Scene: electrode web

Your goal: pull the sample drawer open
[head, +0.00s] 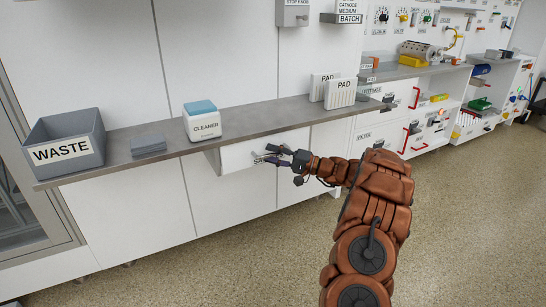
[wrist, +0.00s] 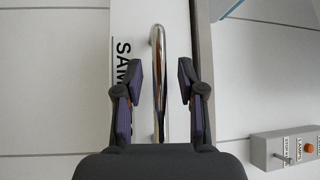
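The sample drawer (head: 240,155) is a white front under the grey counter, with a dark label partly hidden by my gripper in the head view. In the wrist view its label (wrist: 123,62) reads "SAM", the rest covered by a finger. Its chrome bar handle (wrist: 157,45) runs up the picture between my fingers. My gripper (wrist: 160,82) is open, with one finger on each side of the handle and a visible gap to both. In the head view my gripper (head: 279,158) is at the drawer front. Whether the drawer is fully closed is hard to tell.
On the counter (head: 255,118) stand a grey waste bin (head: 64,148), a grey stack (head: 148,144), a cleaner box (head: 202,122) and two white pads (head: 340,93). A grey switch box (wrist: 288,148) shows in the wrist view. The floor (head: 250,260) before the drawer is clear.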

